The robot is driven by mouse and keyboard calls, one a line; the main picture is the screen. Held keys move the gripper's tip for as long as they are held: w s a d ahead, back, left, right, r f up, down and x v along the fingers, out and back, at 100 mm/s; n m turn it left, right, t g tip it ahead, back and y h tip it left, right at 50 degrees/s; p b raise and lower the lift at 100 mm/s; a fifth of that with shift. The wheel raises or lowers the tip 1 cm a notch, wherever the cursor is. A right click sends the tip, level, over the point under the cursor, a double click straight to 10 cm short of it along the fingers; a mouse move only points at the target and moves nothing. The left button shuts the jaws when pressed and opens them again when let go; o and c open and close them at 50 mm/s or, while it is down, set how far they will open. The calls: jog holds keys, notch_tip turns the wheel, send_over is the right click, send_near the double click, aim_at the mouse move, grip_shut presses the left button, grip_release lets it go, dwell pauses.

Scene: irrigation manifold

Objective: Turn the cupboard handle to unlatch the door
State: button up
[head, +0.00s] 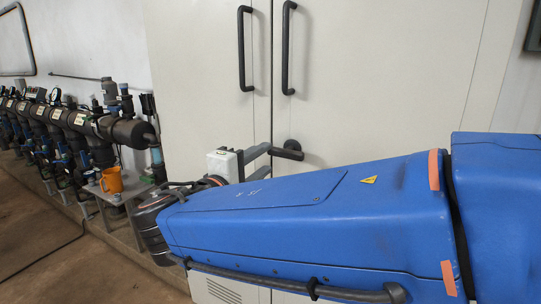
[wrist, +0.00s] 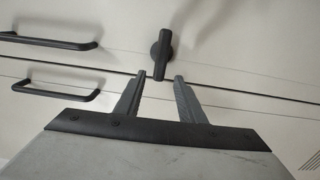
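The cupboard (head: 370,80) is a tall off-white cabinet with two doors and a vertical seam between them. Its dark turning handle (head: 288,150) sits on the right door by the seam, its lever lying roughly level across the picture. In the wrist view the handle (wrist: 162,52) shows as a round hub with a lever pointing down toward my fingers. My gripper (wrist: 160,78) is open, its two grey fingers apart around the lever's end; contact cannot be told. In the head view my gripper (head: 262,153) is at the handle, partly hidden by my blue arm.
Two fixed dark pull bars, left (head: 245,48) and right (head: 287,48), stand out from the doors above the handle. Dark irrigation pipes (head: 85,122) run along the left wall. An orange jug (head: 112,180) stands on a small stand (head: 120,196) left of my arm.

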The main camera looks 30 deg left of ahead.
jog(key=s, duration=1.1)
